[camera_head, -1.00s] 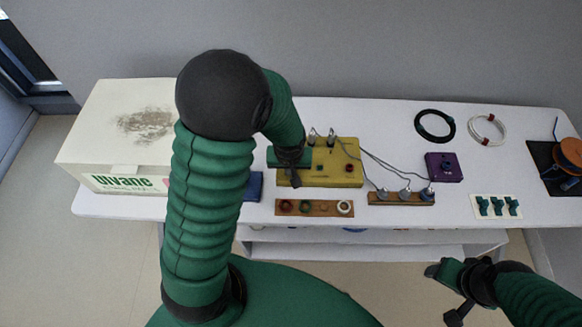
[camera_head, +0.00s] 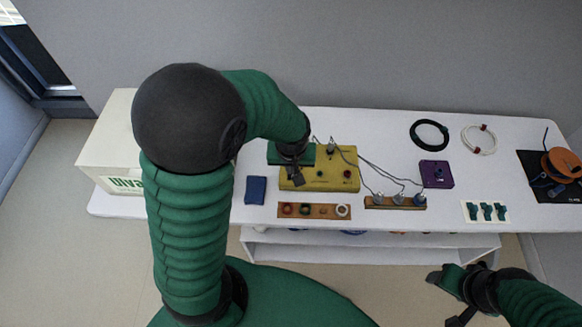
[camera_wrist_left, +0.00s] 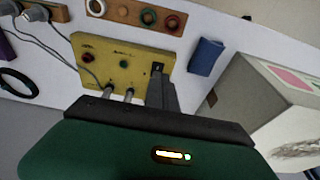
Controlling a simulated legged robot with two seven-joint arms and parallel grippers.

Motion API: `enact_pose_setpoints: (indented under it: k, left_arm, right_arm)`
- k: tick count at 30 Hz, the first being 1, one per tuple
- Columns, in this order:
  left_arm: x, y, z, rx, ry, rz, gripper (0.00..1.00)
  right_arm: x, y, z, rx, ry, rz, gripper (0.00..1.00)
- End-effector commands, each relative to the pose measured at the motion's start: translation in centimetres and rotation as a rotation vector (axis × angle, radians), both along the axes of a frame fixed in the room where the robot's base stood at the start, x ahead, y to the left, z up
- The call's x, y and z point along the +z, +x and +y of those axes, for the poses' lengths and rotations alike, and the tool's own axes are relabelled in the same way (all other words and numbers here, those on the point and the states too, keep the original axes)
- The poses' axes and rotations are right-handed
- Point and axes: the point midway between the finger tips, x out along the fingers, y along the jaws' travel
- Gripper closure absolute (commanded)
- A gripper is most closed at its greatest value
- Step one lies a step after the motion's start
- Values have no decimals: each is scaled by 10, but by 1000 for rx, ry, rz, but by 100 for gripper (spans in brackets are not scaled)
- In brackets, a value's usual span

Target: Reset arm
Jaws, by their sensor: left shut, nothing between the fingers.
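My left gripper (camera_head: 289,176) is shut and empty. In the head view it overlaps the left end of the yellow box (camera_head: 343,178). In the left wrist view the closed fingers (camera_wrist_left: 158,82) point across the yellow box (camera_wrist_left: 117,65), near its right end; I cannot tell whether they touch it. My left arm (camera_head: 190,200) rises large in the left half of the head view and bends over toward the table. My right gripper (camera_head: 447,298) is at the lower right, in front of the table and apart from everything; its finger gap is unclear.
The white table (camera_head: 395,150) holds a blue folded cloth (camera_head: 255,190), wooden strip with rings (camera_head: 323,211), plug strip (camera_head: 382,203), purple box (camera_head: 436,174), black cable coil (camera_head: 412,134), white coil (camera_head: 467,145) and orange spool (camera_head: 560,162). A white carton (camera_head: 105,150) stands left, partly behind my arm.

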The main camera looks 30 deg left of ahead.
Motion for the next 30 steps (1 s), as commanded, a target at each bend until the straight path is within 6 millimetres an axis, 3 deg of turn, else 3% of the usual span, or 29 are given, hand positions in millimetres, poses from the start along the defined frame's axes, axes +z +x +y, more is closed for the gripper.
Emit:
enact_pose_setpoints:
  k: [3, 11, 19, 30]
  left_arm:
    - [16, -7, -3, 0, -2, -3, 100]
    - [22, -16, -11, -31, -4, 1, 100]
    - [18, -67, -62, -510, -5, -1, 100]
    - [17, -70, -65, -545, -2, -3, 100]
  right_arm:
    - [3, 0, 0, 1, 0, -1, 42]
    - [3, 0, 0, 1, 0, -1, 42]
    - [3, 0, 0, 1, 0, -1, 42]
    - [3, 0, 0, 1, 0, -1, 42]
